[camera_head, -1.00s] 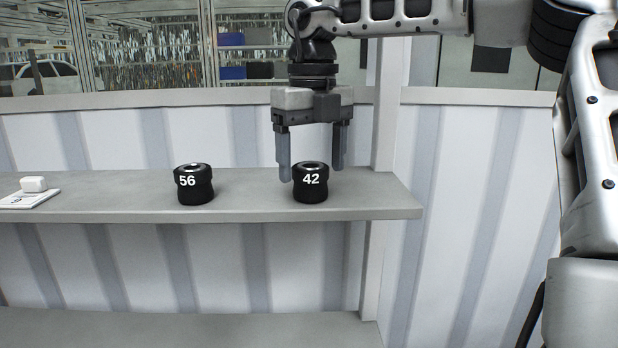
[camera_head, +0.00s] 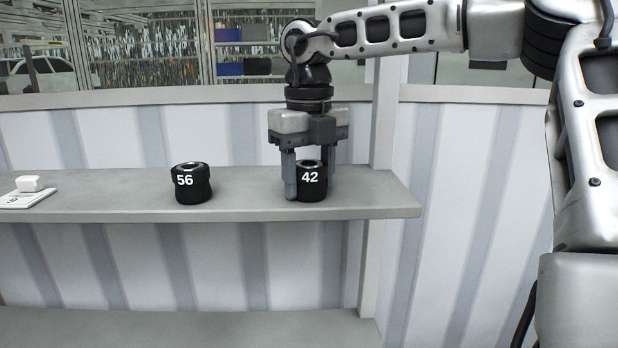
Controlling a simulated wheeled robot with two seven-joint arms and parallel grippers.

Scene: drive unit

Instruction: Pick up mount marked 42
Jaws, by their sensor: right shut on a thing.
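The black mount marked 42 (camera_head: 313,184) stands upright on the upper grey shelf, near its right end. My right gripper (camera_head: 309,180) points straight down over it from above. One finger is at the mount's left side, and the other finger is mostly hidden behind the mount. The gripper is shut on the mount, which still rests on the shelf. My left gripper is not in view.
Another black mount marked 56 (camera_head: 191,183) stands to the left on the same shelf (camera_head: 110,205). A small white block (camera_head: 29,184) on a white card lies at the far left. A lower shelf (camera_head: 190,328) looks empty.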

